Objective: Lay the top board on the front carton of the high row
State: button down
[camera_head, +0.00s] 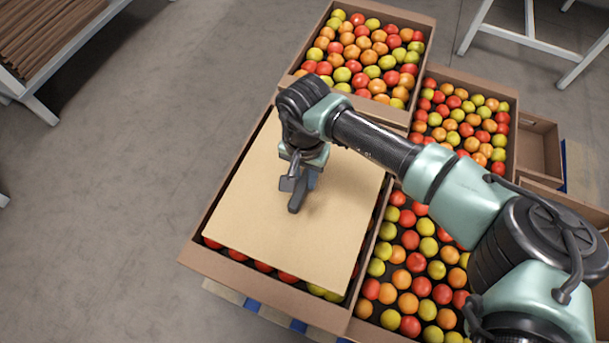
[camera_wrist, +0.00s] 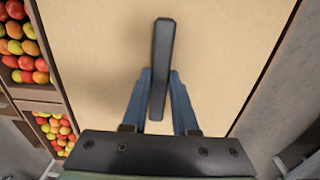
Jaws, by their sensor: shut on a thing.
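The tan top board (camera_head: 250,210) is over the front carton (camera_head: 212,262) of the left row, which looks like the higher row. Red and yellow tomatoes show along the board's front edge and in a thin strip at its right. I cannot tell whether the board rests on the carton or hangs just above it. My gripper (camera_head: 299,183) is shut on a dark upright handle (camera_wrist: 160,40) near the board's middle. In the wrist view the board (camera_wrist: 95,50) fills most of the picture, with the handle between both fingers.
An open carton of tomatoes (camera_head: 425,27) stands directly behind. Lower filled cartons (camera_head: 512,108) stand to the right under my arm, beside an empty one (camera_head: 538,150). A rack of brown slats (camera_head: 45,40) is at the upper left, a white metal frame (camera_head: 530,42) at the upper right.

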aim_at(304, 180)
jog(key=shift+r, duration=0.1)
jog(key=c, duration=0.7)
grip_release()
notch_tip(304, 180, up, 12)
jog(key=p, duration=0.4)
